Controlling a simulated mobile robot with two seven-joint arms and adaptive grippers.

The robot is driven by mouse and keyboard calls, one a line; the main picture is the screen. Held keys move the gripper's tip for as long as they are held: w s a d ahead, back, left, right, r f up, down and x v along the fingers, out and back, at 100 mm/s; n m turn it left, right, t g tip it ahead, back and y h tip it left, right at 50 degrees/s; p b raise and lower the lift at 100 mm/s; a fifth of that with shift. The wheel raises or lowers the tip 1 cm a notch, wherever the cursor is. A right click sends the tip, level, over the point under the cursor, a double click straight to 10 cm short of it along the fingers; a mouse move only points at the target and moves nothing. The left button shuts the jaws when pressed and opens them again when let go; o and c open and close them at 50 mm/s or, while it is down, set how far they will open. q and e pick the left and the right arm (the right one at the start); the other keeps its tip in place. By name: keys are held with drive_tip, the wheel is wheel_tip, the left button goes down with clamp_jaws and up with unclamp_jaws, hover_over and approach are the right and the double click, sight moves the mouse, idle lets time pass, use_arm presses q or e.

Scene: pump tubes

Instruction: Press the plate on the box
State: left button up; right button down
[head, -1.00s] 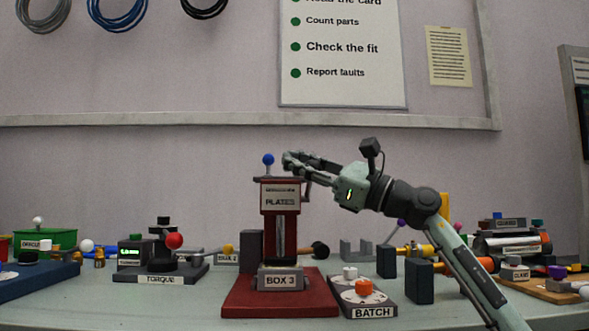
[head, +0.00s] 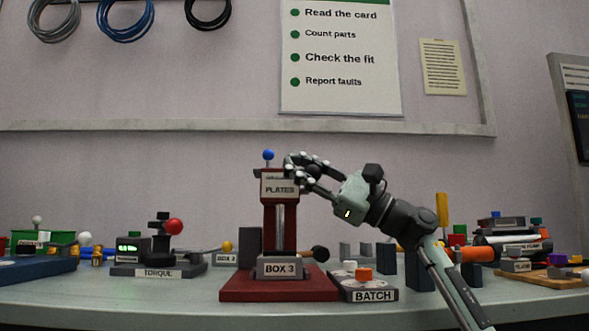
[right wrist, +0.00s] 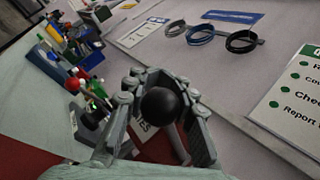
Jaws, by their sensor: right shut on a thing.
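A red press (head: 266,220) with a PLATES sign (head: 279,189) and a blue knob (head: 268,155) on top stands on a red base (head: 240,290). A grey box labelled BOX 3 (head: 282,269) sits at its foot under the column. I cannot make out a separate plate. My right gripper (head: 300,166) is beside the press's top right. In the right wrist view its fingers are closed around a black ball knob (right wrist: 161,105), with a grey rod below it. My left gripper is not in view.
A BATCH panel (head: 373,296) with white and orange knobs stands right of the press. Dark upright blocks (head: 386,256) stand behind it, close to my right arm. A TORQUE device (head: 165,271) is to the left.

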drive_tip(key=shift+a+f, duration=0.4)
drive_tip(key=shift+f, duration=0.3)
drive_tip(key=c, duration=1.4)
unclamp_jaws()
drive_tip(key=shift+o, duration=0.7)
drive_tip(key=shift+d, duration=0.1)
drive_tip(key=shift+r, duration=0.1)
drive_tip(key=shift+d, duration=0.15)
drive_tip(key=v, duration=1.2)
drive_tip(key=shift+w+r, duration=0.1)
drive_tip(key=shift+d, duration=0.1)
